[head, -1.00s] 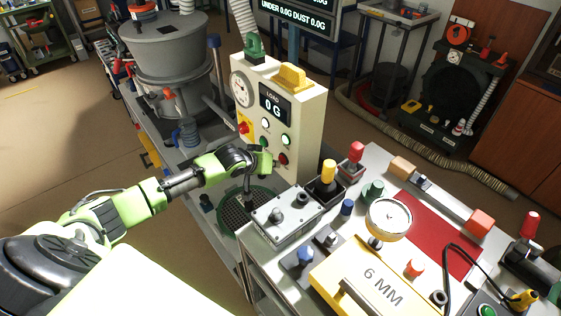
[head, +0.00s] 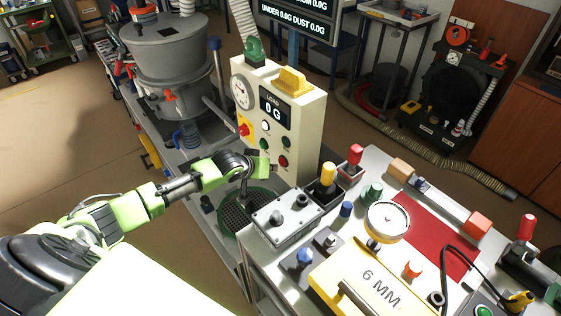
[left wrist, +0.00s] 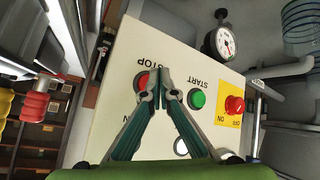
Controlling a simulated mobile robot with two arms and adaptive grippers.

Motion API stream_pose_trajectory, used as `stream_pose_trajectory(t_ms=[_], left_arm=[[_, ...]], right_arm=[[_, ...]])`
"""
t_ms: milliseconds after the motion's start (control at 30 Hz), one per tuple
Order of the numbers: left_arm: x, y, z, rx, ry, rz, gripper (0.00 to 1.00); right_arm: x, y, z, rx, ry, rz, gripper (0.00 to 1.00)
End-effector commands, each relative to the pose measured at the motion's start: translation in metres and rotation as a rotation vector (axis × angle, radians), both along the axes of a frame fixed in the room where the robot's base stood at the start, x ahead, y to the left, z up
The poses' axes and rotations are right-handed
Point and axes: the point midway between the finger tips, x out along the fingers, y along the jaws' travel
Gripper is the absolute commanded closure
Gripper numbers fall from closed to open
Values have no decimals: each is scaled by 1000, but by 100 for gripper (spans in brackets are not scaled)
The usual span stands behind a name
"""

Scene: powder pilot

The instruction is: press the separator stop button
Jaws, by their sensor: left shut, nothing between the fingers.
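The red stop button (left wrist: 141,82), marked STOP, is on the pale control panel (left wrist: 120,60) in the left wrist view, partly hidden behind my fingertips. It also shows in the head view (head: 283,161), low on the panel's front. My left gripper (left wrist: 160,84) is shut and empty, its tips in front of the button's edge; I cannot tell whether they touch it. The green start button (left wrist: 197,99) is to the right of the tips. My right gripper is not in view.
A grey hopper (head: 165,45) stands behind left. A bench with a grey box (head: 290,217) and a yellow 6 MM case (head: 375,285) is close on the right.

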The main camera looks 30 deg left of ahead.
Motion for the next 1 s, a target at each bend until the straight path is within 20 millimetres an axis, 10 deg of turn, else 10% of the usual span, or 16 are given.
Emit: stream_pose_trajectory(t_ms=[1000], left_arm=[[-57, 23, 1, -1, 1, 0, 100]], right_arm=[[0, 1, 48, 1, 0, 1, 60]])
